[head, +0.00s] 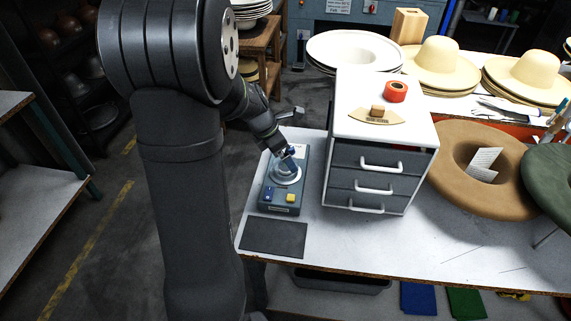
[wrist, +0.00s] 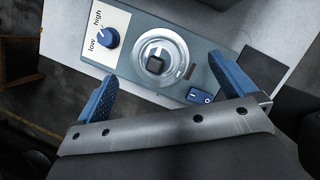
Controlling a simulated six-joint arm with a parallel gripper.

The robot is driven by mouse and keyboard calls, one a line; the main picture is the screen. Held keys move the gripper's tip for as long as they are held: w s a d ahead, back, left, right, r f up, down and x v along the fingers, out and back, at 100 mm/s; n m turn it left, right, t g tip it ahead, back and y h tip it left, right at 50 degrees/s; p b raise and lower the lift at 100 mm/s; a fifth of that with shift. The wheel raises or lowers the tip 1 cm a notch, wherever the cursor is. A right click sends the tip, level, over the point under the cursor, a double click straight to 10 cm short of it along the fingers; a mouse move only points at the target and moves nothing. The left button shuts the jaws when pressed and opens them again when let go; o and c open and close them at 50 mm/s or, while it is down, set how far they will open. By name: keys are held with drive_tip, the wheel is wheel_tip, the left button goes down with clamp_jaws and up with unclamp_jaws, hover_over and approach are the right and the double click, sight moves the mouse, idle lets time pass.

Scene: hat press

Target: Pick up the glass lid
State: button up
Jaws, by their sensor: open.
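The glass lid (head: 285,174) is a clear round cover with a small knob, sitting on top of a grey-blue device (head: 280,208) on the table. In the wrist view the lid (wrist: 177,50) shows as a pale ring with a dark square knob at its centre. My gripper (head: 289,154) is above the lid. In the wrist view my gripper (wrist: 162,68) is open and empty, with one blue finger on each side of the lid and apart from it. How high the fingertips are above the knob I cannot tell.
The device has a blue dial (wrist: 107,38) marked low and high and a blue rocker switch (wrist: 199,96). A white drawer cabinet (head: 380,130) stands close on the right. A dark mat (head: 274,237) lies in front. Hats fill the table's right side.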

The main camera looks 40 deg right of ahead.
drive_tip(key=shift+w+a+x, duration=0.1)
drive_tip(key=shift+w+x, duration=0.05)
drive_tip(key=shift+x, duration=1)
drive_tip(key=shift+w+a+x, duration=0.1)
drive_tip(key=shift+x, duration=1)
drive_tip(key=shift+w+a+x, duration=0.1)
drive_tip(key=shift+w+x, duration=0.05)
drive_tip(key=shift+x, duration=1)
drive_tip(key=shift+f, duration=0.1)
drive_tip(key=c, duration=1.1)
